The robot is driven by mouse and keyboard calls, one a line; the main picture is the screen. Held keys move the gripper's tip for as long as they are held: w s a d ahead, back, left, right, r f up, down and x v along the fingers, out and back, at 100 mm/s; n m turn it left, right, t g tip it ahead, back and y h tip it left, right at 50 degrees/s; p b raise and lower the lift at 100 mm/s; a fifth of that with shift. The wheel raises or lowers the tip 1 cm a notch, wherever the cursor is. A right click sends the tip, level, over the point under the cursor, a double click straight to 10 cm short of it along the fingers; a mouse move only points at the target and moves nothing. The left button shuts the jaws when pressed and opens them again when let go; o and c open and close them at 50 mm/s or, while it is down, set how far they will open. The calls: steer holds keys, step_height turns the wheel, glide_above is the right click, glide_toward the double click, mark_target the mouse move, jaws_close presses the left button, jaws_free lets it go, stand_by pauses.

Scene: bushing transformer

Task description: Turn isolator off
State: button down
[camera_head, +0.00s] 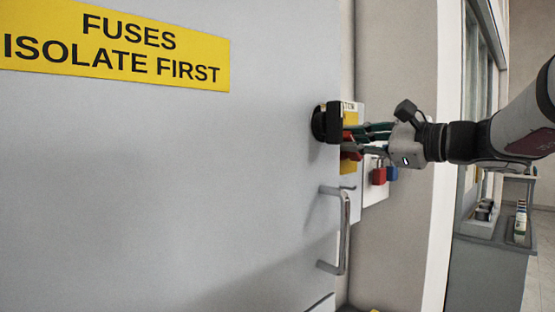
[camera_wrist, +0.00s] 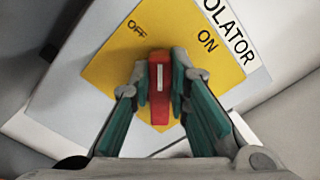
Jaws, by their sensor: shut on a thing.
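The isolator's red handle (camera_wrist: 160,88) carries a white line and sits on a yellow plate (camera_wrist: 115,50) marked OFF and ON. In the wrist view the white line points up the picture, between the two words. My gripper (camera_wrist: 162,95) has its green-padded fingers on either side of the handle and is shut on it. In the head view my gripper (camera_head: 368,133) reaches in from the right to the isolator's yellow plate (camera_head: 350,118), seen nearly edge-on. The fingers partly hide the isolator there.
A large grey door (camera_head: 170,190) with a yellow FUSES ISOLATE FIRST sign (camera_head: 115,48) fills the left. A black knob (camera_head: 326,122) and metal handle (camera_head: 341,232) stick out from it. A red padlock (camera_head: 378,176) and blue padlock (camera_head: 392,173) hang below my gripper. Shelving (camera_head: 490,240) stands at right.

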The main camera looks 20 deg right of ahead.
steer(key=n+b, duration=0.3)
steer(key=f+n+b, duration=0.1)
steer(key=n+b, duration=0.1)
steer(key=b, duration=0.2)
steer(key=n+b, duration=0.3)
steer(key=b, duration=0.1)
steer(key=shift+a+f+n, duration=0.25)
steer(key=shift+a+n, duration=0.05)
steer(key=shift+s+b, duration=0.1)
steer(key=shift+b, duration=0.35)
steer(key=c, duration=1.5)
jaws_free()
steer(key=v, duration=1.2)
steer(key=shift+r, duration=0.1)
